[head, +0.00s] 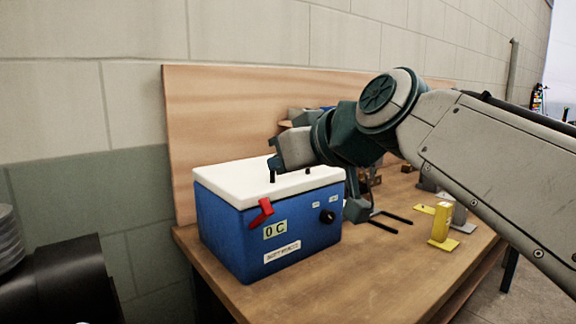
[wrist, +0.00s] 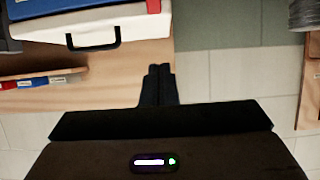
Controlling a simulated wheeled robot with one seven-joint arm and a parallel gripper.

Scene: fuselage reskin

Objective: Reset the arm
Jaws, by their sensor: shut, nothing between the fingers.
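My gripper (wrist: 160,85) shows in the wrist view with its dark fingers together and nothing between them. It is apart from the blue cooler box. In the head view my arm reaches in from the right and bends above and behind the box; I cannot make out the fingertips there. The blue box (head: 290,238) has a white lid (head: 250,182), a red latch and a "0 C" label, and stands upright on the wooden bench. In the wrist view its white lid (wrist: 140,24) and black handle (wrist: 93,40) show at the upper left.
The wooden bench (head: 370,285) has clear room in front. A yellow block (head: 441,222) stands right of the box, and two dark prongs (head: 392,218) lie near it. A wooden backboard (head: 225,115) stands behind. A black cylinder (head: 65,280) is at lower left.

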